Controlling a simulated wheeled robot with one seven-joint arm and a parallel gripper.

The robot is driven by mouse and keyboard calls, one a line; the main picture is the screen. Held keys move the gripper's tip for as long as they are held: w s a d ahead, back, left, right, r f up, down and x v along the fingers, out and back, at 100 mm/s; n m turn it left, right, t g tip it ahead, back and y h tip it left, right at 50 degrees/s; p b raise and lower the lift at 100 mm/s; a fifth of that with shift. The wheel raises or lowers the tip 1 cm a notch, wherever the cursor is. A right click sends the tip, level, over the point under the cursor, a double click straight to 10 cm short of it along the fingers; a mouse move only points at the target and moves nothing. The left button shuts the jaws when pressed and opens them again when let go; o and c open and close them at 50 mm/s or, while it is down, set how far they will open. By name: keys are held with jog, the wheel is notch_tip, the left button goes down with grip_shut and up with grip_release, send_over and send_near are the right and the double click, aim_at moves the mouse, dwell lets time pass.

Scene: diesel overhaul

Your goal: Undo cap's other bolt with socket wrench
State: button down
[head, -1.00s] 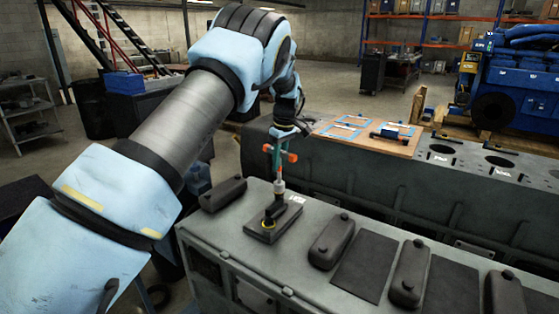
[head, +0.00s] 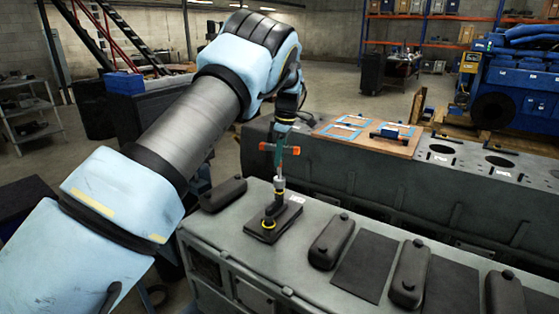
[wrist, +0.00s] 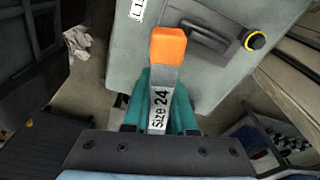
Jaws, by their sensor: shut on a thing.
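My gripper (head: 281,134) is shut on the socket wrench (head: 280,150), which has orange handle ends and a pale shaft. In the wrist view the wrench's grey bar (wrist: 161,105) reads "Size 24", and the teal gripper fingers (wrist: 160,103) flank it. The wrench stands upright over the dark cap (head: 288,219), its lower end at the cap's far part. Whether it is seated on a bolt there I cannot tell. The wrist view also shows the cap (wrist: 203,41) and a yellow-ringed bolt (wrist: 255,40).
The cap sits on a grey engine block top (head: 220,232). Dark rocker covers (head: 330,241) stand to the right, with another (head: 223,194) to the left. Behind is a second block with a wooden board (head: 365,138) holding blue-edged sheets.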

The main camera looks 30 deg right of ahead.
jog(key=m+b, duration=0.1)
jog(key=m, duration=0.3)
jog(key=shift+h, duration=0.3)
jog(key=m, duration=0.4)
jog(key=m+h, duration=0.1)
jog(key=m, duration=0.3)
jog(key=shift+b, duration=0.3)
jog(key=m, duration=0.4)
jog(key=shift+m, duration=0.4)
jog(key=m+p, duration=0.1)
jog(key=m, duration=0.4)
jog(key=shift+h, duration=0.4)
jog(key=m, duration=0.2)
jog(key=shift+m+g+p, duration=0.35)
jog(key=shift+m+g, duration=0.05)
jog(key=m, duration=0.4)
jog(key=shift+g, duration=0.3)
jog(key=m, duration=0.4)
jog(key=shift+m, duration=0.3)
jog(key=shift+f, duration=0.1)
